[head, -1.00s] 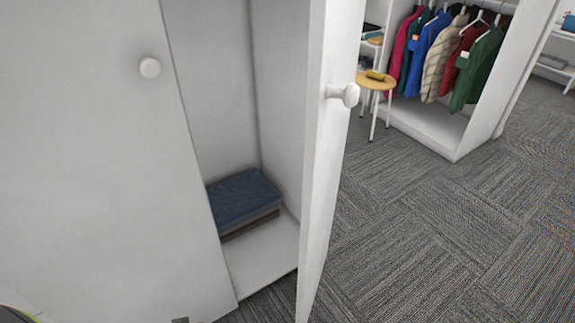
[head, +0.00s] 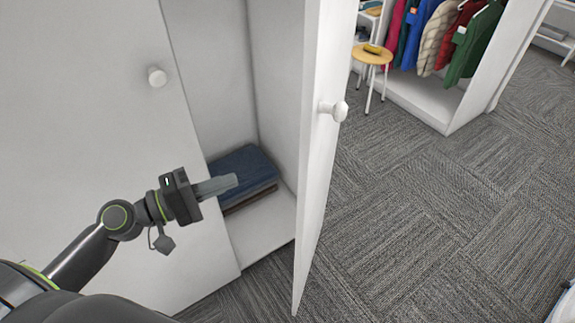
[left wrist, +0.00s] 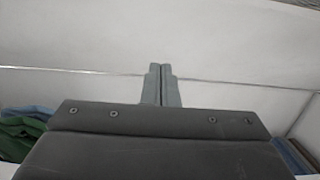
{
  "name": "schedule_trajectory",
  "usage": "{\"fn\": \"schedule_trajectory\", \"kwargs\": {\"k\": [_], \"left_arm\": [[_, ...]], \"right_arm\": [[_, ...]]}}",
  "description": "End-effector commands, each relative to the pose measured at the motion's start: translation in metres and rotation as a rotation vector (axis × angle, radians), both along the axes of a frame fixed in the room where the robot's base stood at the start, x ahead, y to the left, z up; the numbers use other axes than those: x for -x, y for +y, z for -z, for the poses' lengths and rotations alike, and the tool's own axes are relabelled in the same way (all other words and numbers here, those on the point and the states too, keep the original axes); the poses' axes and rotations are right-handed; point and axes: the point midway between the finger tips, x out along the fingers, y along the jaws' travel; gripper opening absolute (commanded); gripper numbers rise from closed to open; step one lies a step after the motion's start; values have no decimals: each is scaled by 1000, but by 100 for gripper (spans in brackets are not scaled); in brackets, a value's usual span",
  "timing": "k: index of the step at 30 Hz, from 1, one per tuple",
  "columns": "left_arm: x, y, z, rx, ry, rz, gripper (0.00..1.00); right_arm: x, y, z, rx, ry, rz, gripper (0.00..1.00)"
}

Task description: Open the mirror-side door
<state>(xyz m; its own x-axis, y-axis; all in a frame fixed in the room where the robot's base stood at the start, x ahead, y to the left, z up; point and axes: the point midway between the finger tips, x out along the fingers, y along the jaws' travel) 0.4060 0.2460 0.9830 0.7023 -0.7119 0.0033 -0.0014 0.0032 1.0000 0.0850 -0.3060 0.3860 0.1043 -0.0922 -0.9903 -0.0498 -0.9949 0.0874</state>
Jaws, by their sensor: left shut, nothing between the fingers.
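A white wardrobe door (head: 320,170) stands ajar in the head view, with a round white knob (head: 339,111) on its outer face. A second white door (head: 95,120) on the left is closed and has its own knob (head: 157,77). No mirror shows on either door from here. My left gripper (head: 234,181) is shut and empty, in front of the gap between the doors. In the left wrist view its fingers (left wrist: 161,86) are together, facing pale panels. My right gripper is not in view.
Folded dark blue and brown cloth (head: 243,165) lies on the wardrobe floor. Carpet (head: 430,220) at right is clear.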

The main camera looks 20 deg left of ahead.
Motion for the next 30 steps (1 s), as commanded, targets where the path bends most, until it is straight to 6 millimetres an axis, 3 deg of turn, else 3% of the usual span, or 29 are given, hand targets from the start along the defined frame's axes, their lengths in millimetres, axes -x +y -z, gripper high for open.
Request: {"fn": "schedule_trajectory", "kwargs": {"k": [11, 25, 30], "left_arm": [[-25, -23, -3, 3, -3, -5, 0], [-70, -69, -3, 4, 1, -4, 0], [-69, -88, -1, 2, 2, -4, 0]], "right_arm": [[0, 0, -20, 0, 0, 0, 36], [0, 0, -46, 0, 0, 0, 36], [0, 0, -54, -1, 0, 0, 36]]}}
